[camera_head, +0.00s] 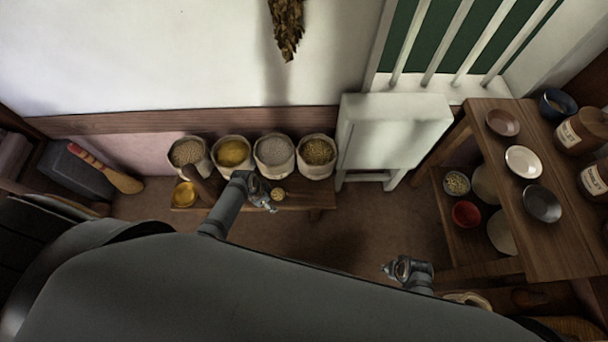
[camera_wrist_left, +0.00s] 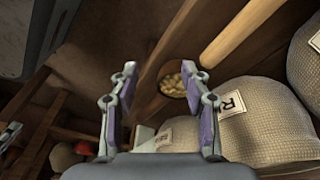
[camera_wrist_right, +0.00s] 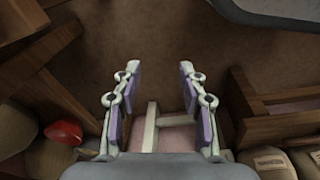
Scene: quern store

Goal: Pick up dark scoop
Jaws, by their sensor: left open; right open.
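A small brown cup (camera_wrist_left: 172,85) holding pale yellow pieces shows in the left wrist view, just beyond my left fingertips. A matching small round vessel (camera_head: 278,194) is beside my left gripper (camera_head: 270,206) in the head view, near the bench's front edge. I cannot tell whether it is the dark scoop; no handle on it is clear. In the left wrist view my left gripper (camera_wrist_left: 160,72) is open, with nothing held. My right gripper (camera_head: 391,268) is open and empty over the floor; it also shows in the right wrist view (camera_wrist_right: 159,68).
Several filled sacks (camera_head: 274,152) stand along the bench (camera_head: 316,198). A pale wooden rod (camera_wrist_left: 243,30) crosses near the sacks. A table (camera_head: 550,245) with dishes stands right. Brown floor (camera_head: 350,228) is free between.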

